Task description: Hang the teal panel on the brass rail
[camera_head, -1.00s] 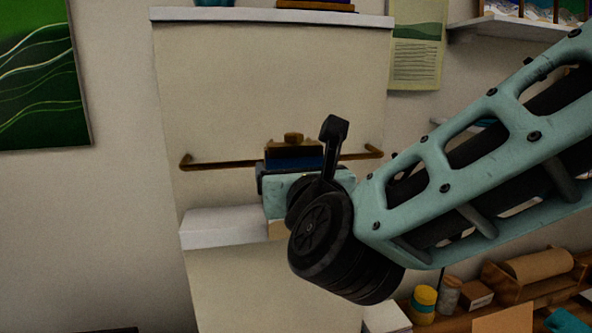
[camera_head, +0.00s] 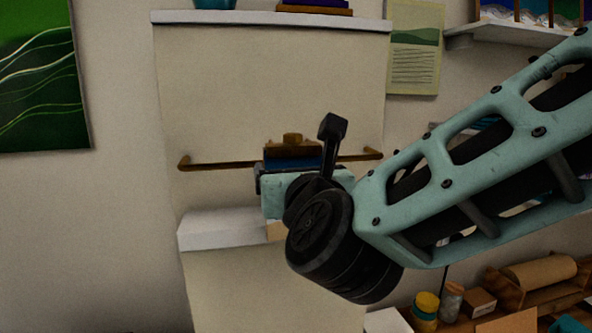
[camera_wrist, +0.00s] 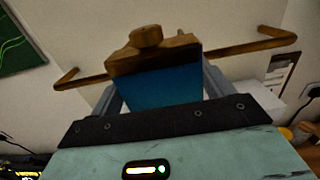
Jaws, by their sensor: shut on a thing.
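The brass rail (camera_head: 215,166) runs level across the pale wall panel, with an upturned end at each side. It also shows in the wrist view (camera_wrist: 262,46), behind the panel. The teal panel (camera_wrist: 160,86) shows as a blue face under a wooden top piece with a rounded knob (camera_wrist: 146,36). My gripper (camera_wrist: 160,98) is shut on the panel, with a grey finger on each side of it. In the head view the panel (camera_head: 293,163) is in front of the rail's middle, mostly hidden by my gripper. I cannot tell whether the wooden top touches the rail.
A white ledge (camera_head: 215,229) juts out below the rail, close under my gripper. A shelf (camera_head: 270,19) with objects is above. A green picture (camera_head: 40,80) hangs at left. Jars (camera_head: 425,306) and boxes stand at lower right.

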